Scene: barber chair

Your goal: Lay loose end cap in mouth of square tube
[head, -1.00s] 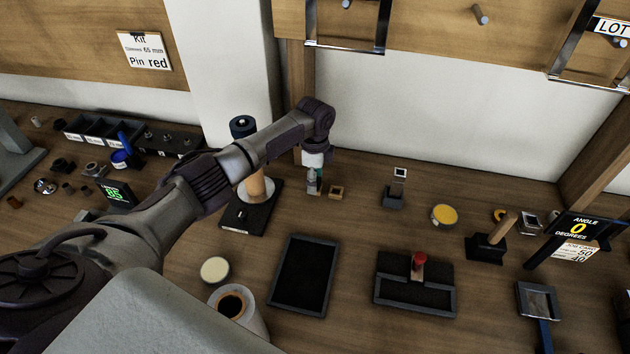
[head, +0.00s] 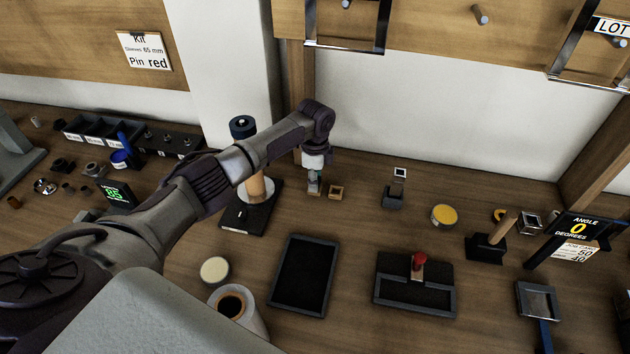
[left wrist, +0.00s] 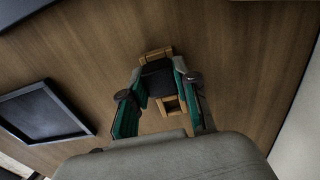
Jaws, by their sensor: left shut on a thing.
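My left gripper (head: 314,186) is low over the bench, right by a small wooden holder. In the left wrist view its teal-padded fingers (left wrist: 160,82) are shut on a dark square piece, which looks like the loose end cap (left wrist: 157,78). Wooden edges of the holder (left wrist: 156,54) show around the cap; I cannot tell whether it is lifted clear. My right gripper is not in view.
A small square wooden frame (head: 335,192) sits beside the gripper. A black tray (head: 303,275) and a black fixture with a red knob (head: 415,305) lie nearer. A yellow-topped round tin (head: 444,215) is right of the tube. Bench between gripper and tube is mostly clear.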

